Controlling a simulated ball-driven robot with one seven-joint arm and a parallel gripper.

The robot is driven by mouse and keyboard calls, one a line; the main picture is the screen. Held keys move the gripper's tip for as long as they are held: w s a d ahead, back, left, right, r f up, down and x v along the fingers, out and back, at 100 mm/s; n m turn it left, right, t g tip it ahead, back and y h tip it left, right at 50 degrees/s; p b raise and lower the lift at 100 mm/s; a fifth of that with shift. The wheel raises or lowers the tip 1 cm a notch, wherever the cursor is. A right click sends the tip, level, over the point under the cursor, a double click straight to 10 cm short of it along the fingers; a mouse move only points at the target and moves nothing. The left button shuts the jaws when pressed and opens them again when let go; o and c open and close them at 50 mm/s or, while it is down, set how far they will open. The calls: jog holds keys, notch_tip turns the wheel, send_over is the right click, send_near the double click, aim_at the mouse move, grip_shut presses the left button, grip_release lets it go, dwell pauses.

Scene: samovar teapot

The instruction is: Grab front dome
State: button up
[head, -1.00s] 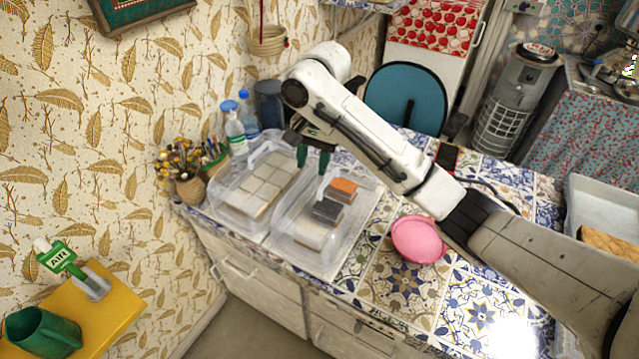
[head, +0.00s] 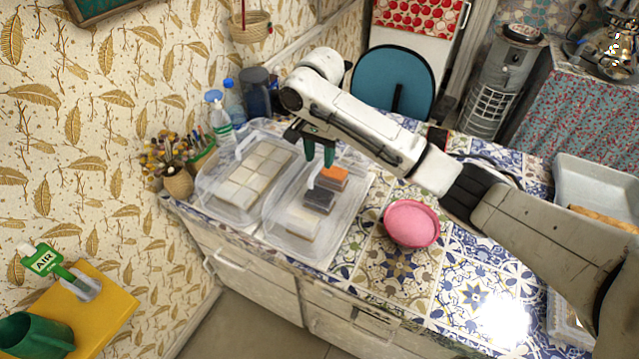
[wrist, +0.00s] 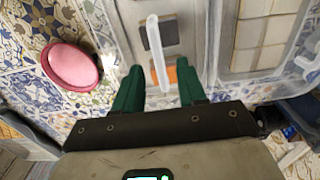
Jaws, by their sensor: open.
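Two clear domes stand side by side on the counter. The front dome (head: 281,210) covers orange, dark and pale blocks and has a pale upright handle (head: 313,174) on top. The other dome (head: 207,190) covers pale square blocks. My gripper (head: 319,154) is open just above the front dome, its green fingers close to the handle. In the wrist view, the handle (wrist: 155,46) lies ahead of and roughly between the spread fingertips (wrist: 160,70), with nothing gripped. I cannot tell the exact height gap.
A pink bowl (head: 411,223) stands right of the front dome. Bottles (head: 220,118) and a brush pot (head: 178,183) stand behind and left of the domes. A white tray (head: 598,184) lies at far right. Tiled counter is clear around the bowl.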

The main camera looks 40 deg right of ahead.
aim_at(320, 185)
jog(key=shift+f, duration=1.4)
jog(key=shift+c, duration=0.2)
grip_shut()
